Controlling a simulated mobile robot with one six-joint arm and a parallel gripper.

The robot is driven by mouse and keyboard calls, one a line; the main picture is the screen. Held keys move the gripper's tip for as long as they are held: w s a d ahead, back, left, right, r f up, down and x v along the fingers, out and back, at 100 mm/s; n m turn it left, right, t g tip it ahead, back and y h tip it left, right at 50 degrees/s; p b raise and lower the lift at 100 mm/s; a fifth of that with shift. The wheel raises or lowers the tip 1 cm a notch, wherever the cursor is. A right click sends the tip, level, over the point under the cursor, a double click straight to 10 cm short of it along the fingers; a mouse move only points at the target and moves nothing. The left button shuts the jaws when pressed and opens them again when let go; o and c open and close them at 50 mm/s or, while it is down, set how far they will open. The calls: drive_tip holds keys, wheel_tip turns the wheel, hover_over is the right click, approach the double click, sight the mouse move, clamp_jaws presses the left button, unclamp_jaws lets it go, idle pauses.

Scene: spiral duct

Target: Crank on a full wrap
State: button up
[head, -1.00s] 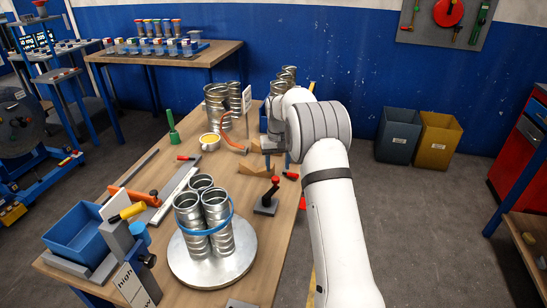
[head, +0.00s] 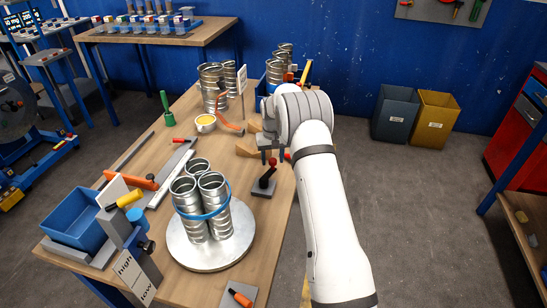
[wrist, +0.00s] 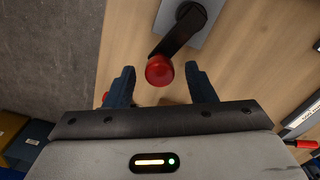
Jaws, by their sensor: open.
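Three upright ribbed metal duct pieces (head: 205,205) stand bundled on a round silver turntable (head: 180,248). A blue band (head: 207,215) runs round the visible front of the bundle and slants up at the right; its back is hidden. The crank's black arm (wrist: 180,34) rises from a grey plate (head: 262,187) on the bench and ends in a red knob (wrist: 159,71). My gripper (wrist: 160,82) is open over the crank. The knob shows between its two fingertips in the wrist view, with visible gaps on both sides.
A "high/low" stand (head: 135,275) and blue bin (head: 78,220) are at the bench's near left. More ducts (head: 212,88) and a yellow-filled cup (head: 205,123) stand farther back. Open floor lies right.

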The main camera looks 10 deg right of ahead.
clamp_jaws()
idle(0.4)
drive_tip(key=shift+w, duration=0.1)
